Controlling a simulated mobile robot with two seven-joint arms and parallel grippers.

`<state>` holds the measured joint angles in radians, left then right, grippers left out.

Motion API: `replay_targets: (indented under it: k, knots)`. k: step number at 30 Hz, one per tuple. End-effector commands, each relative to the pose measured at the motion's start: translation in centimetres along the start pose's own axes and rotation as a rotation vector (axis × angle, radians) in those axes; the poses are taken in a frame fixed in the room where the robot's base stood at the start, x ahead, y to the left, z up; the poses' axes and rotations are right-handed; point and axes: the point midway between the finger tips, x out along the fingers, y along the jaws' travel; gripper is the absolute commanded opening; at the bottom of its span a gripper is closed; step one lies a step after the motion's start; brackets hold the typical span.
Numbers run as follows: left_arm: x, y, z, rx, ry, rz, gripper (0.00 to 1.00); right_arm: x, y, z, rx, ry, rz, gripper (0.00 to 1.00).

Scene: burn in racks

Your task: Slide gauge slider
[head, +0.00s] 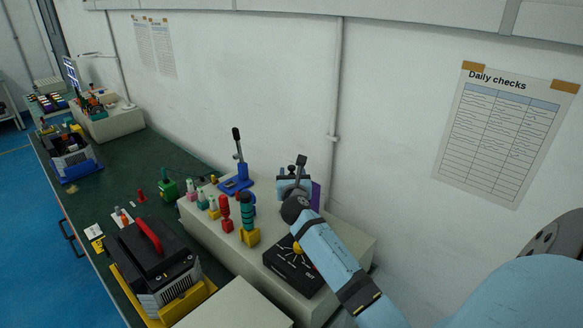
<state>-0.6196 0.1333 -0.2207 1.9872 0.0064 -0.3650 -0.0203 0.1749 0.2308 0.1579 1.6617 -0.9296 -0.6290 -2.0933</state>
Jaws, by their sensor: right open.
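My right arm comes in from the lower right, and its gripper (297,183) is over the back of the white bench-top box (225,251). The gripper is open, but its fingers are small and overlap a blue-and-grey fixture there. A purple piece (316,196) shows just right of the gripper. I cannot make out a gauge slider for certain; it may be part of this fixture, partly hidden by my wrist. Whether the fingers touch anything is unclear. My left gripper is not in view.
A black panel with a yellow knob (297,248) lies under my forearm. A blue-based upright lever (237,160) and several coloured knobs stand to the left. A black case with a red handle (148,235) sits in front. The wall (400,100) is close behind.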

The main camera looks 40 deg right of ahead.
Motion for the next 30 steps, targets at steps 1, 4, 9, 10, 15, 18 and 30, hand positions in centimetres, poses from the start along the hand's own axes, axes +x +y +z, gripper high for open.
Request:
replay_targets:
  k: [1,4,9,10,15,18,30]
  knots:
    - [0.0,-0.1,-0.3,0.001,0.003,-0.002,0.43,0.9,0.0,0.1,0.001,0.0,0.0,0.5]
    - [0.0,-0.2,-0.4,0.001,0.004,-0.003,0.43,2.1,0.0,0.0,0.0,0.0,-0.001,0.5]
    - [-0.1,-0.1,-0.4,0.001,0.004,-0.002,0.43,3.2,0.0,0.0,0.0,0.0,0.0,0.5]
    - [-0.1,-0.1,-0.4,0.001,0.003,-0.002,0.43,3.3,0.0,0.0,0.0,0.0,0.0,0.5]
    - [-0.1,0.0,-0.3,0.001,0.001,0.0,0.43,3.4,0.0,0.0,0.0,0.0,0.0,0.5]
    - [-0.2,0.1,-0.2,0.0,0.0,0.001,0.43,3.4,0.0,0.0,0.0,0.0,0.0,0.47]
    - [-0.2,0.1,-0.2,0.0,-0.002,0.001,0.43,3.5,0.1,0.1,0.0,0.0,0.001,0.0]
